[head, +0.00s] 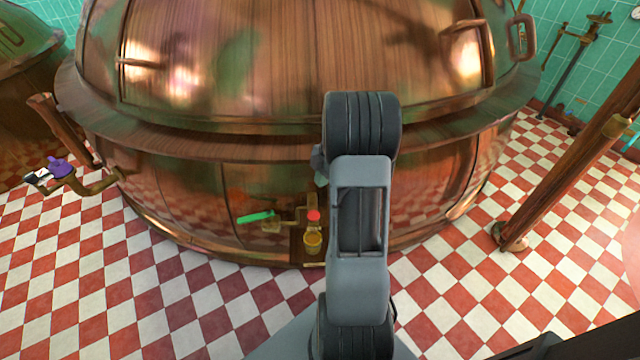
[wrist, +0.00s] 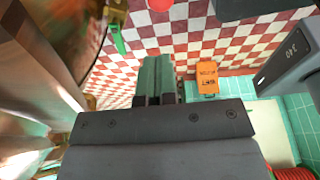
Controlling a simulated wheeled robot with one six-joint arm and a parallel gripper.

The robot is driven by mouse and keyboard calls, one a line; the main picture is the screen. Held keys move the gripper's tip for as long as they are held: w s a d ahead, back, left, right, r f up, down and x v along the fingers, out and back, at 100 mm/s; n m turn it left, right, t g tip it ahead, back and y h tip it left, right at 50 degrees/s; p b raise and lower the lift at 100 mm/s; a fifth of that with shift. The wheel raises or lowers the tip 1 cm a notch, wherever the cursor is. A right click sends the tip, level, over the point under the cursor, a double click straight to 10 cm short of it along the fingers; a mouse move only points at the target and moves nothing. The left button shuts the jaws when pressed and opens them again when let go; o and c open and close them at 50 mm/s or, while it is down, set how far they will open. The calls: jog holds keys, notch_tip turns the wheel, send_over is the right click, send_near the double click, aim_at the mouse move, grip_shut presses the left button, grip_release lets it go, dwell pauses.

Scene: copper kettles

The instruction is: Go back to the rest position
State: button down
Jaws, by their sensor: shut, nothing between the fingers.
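My gripper (wrist: 156,62) shows in the wrist view, its two fingers together with nothing between them. It is in the air above the red and white checkered floor. In the head view my grey arm stands upright in front of the large copper kettle (head: 215,180), and the gripper itself cannot be made out there. In the wrist view a curved copper surface (wrist: 35,95) is close at the left of the fingers.
A green lever (head: 255,217) and a red knob (head: 313,216) sit low on the kettle's front. A purple-handled valve (head: 60,166) is at the left, a copper pipe (head: 570,165) at the right. An orange box (wrist: 207,78) shows in the wrist view. Checkered floor (head: 120,310) is clear in front.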

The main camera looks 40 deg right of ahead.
dwell(0.7)
jog(key=s+a+r+m+t+h+p, duration=0.1)
jog(key=s+a+r+m+p, duration=0.3)
jog(key=a+r, duration=0.4)
jog(key=s+a+r+m+t+h+p, duration=0.1)
jog(key=s+a+r+m+p, duration=0.3)
jog(key=a+r+m+p, duration=0.3)
jog(key=s+a+r+m+t+h+p, duration=0.1)
jog(key=s+a+r+m+p, duration=0.3)
jog(key=a+r, duration=0.5)
notch_tip(320, 180, up, 5)
jog(key=shift+s+r+m+p, duration=0.1)
jog(key=shift+s+m+p, duration=0.05)
jog(key=shift+m+p, duration=0.6)
